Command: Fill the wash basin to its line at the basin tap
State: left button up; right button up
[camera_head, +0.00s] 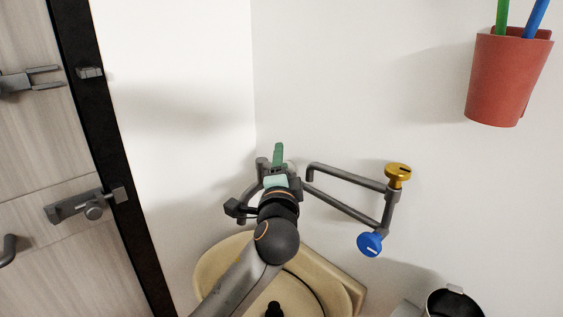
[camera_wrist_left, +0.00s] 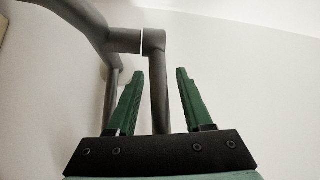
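The cream wash basin (camera_head: 212,265) is at the bottom centre of the head view, partly hidden by my left arm. The grey basin tap pipework (camera_head: 345,172) is on the wall above it, with a gold knob (camera_head: 398,175) and a blue knob (camera_head: 370,244) at its right. My left gripper (camera_head: 278,158) is at the left end of the pipework, above the basin. In the left wrist view its green fingers (camera_wrist_left: 160,75) are apart. A grey upright pipe (camera_wrist_left: 159,95) shows between them, with no clear contact. My right gripper is out of view.
A red cup (camera_head: 508,80) with a green and a blue stick is on the wall at upper right. A dark metal container (camera_head: 455,303) stands at lower right. A wooden door (camera_head: 40,150) with a black frame and grey latches is at left.

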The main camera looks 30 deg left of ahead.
pick_arm(q)
grip_shut()
dwell(1.3)
